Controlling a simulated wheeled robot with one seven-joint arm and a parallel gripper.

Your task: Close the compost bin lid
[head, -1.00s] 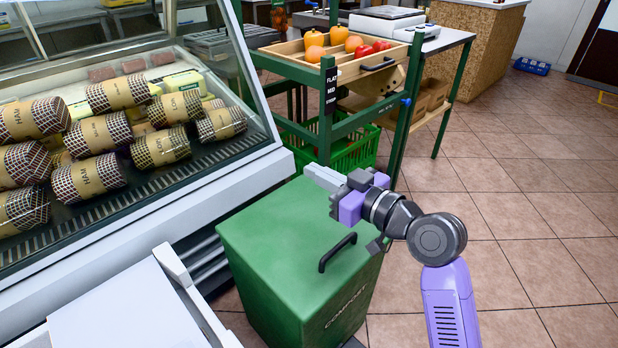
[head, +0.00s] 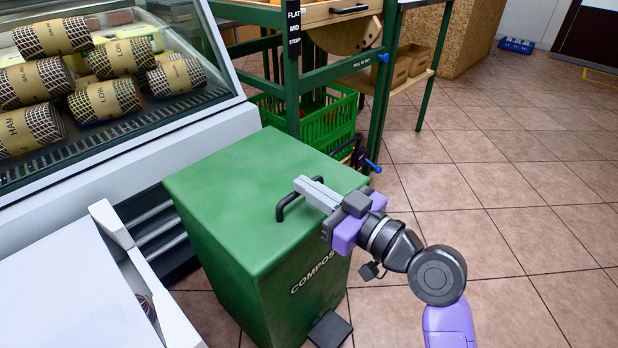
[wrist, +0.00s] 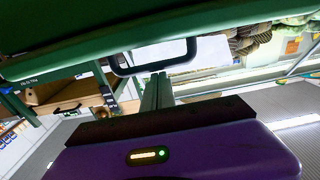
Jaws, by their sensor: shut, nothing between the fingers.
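The green compost bin (head: 270,290) stands in the middle of the head view, its label on the front right side. Its lid (head: 225,185) lies flat over the top, with no open gap visible. A black handle (head: 290,203) stands near the lid's right edge. My gripper (head: 303,184) is shut and empty, its fingertips over the lid beside the handle; I cannot tell whether they touch. In the wrist view the fingers (wrist: 157,90) point toward the handle (wrist: 150,68), under a green surface, probably the lid, across the top.
A glass display case (head: 110,100) with wrapped hams stands left. A white counter (head: 70,290) is front left. Behind the bin are a green crate (head: 325,125) and a green-framed stand (head: 291,75). A black pedal (head: 330,330) sits at the bin's foot. Tiled floor (head: 500,200) is clear at right.

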